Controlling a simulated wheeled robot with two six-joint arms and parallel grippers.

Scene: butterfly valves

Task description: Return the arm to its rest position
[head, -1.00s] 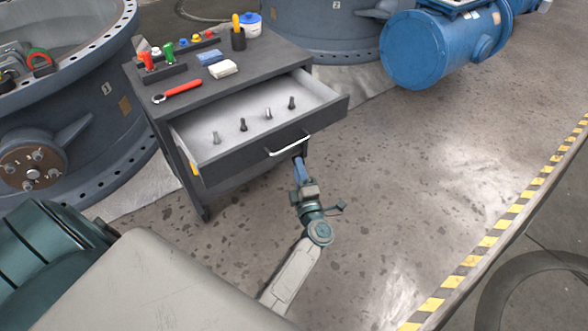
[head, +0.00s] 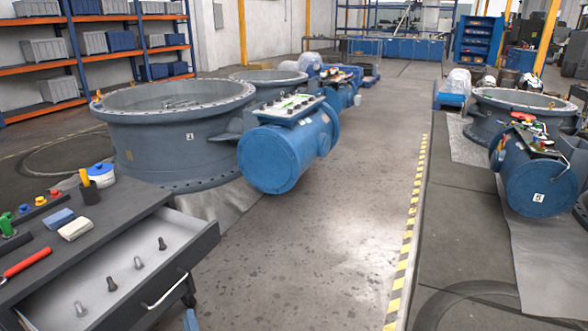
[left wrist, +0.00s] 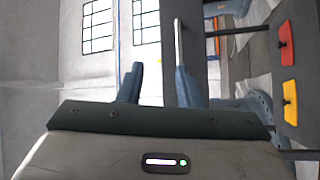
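My left gripper (head: 191,320) barely shows at the bottom edge of the head view, just below the drawer handle (head: 165,291). In the left wrist view its two blue-grey fingers (left wrist: 160,88) stand apart with nothing gripped between them. A pale vertical bar (left wrist: 178,40) shows beyond the right finger; I cannot tell whether they touch. My left arm is otherwise out of the head view. My right gripper is not in view.
A large grey valve body (head: 175,145) and a blue cylinder (head: 272,160) stand behind. The floor (head: 340,230) right of the drawer is clear up to the yellow-black stripe (head: 405,250).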

